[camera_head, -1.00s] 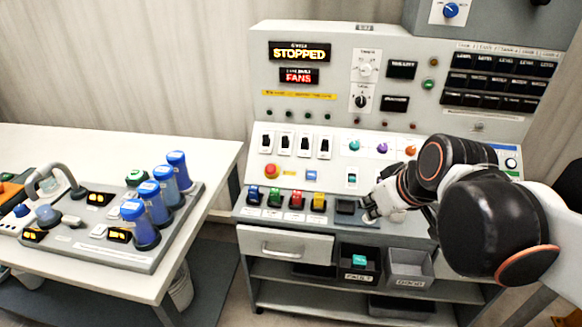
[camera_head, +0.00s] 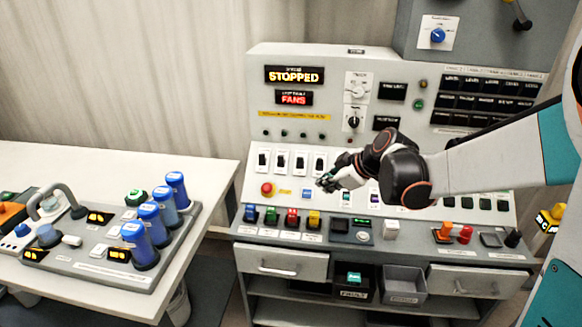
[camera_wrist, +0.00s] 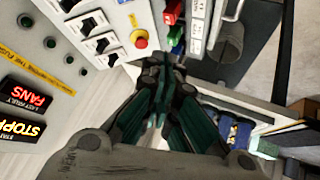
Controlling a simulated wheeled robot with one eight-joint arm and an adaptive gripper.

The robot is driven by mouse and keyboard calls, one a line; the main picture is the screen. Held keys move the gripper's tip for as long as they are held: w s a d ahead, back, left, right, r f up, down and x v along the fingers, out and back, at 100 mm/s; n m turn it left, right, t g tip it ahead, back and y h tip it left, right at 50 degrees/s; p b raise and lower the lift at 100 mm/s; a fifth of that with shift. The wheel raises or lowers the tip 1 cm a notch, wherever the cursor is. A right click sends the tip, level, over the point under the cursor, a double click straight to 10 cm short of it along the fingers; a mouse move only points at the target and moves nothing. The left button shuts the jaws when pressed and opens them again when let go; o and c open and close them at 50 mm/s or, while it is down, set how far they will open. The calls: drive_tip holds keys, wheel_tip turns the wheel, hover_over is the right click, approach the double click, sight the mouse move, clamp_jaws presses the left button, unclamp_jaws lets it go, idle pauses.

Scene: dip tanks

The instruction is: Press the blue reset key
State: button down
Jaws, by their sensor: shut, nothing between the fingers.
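In the wrist view my shut fingers (camera_wrist: 160,85) point at the panel beside the red stop button (camera_wrist: 139,39); the blue key is not visible there, likely hidden behind the fingers.
Black rocker switches (camera_head: 281,161) stand above the key. Blue, green, red and yellow switches (camera_head: 292,217) line the ledge below. The display (camera_head: 295,75) reads STOPPED, and a smaller one (camera_head: 294,98) reads FANS. A white table (camera_head: 110,150) with blue-capped cylinders stands left.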

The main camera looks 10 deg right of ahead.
sight(307, 194)
drive_tip(key=w+d+f+n+y+p, duration=0.1)
drive_tip(key=w+d+f+n, duration=0.1)
drive_tip(key=w+f+n, duration=0.1)
drive_tip(key=w+d+f+n+t+y+p, duration=0.1)
drive_tip(key=w+d+f+n, duration=0.1)
drive_tip(key=w+f, duration=0.4)
drive_tip(key=shift+w+d+f+n+t+y, duration=0.15)
drive_tip(key=shift+w+d+n+t+y, duration=0.2)
drive_tip(key=shift+w+n, duration=0.45)
drive_tip(key=shift+w+a, duration=0.15)
drive_tip(key=shift+a, duration=0.05)
drive_tip(key=b+x, duration=0.1)
drive_tip(key=x, duration=0.3)
drive_tip(key=d+f+b+x, duration=0.1)
drive_tip(key=x, duration=0.2)
drive_tip(key=b+x, duration=0.2)
drive_tip(key=x, duration=0.2)
drive_tip(key=shift+w+f, duration=0.2)
drive_tip(key=shift+f, duration=0.15)
drive_tip(key=shift+w+d+f, duration=0.2)
drive_tip(key=shift+w+f, duration=0.3)
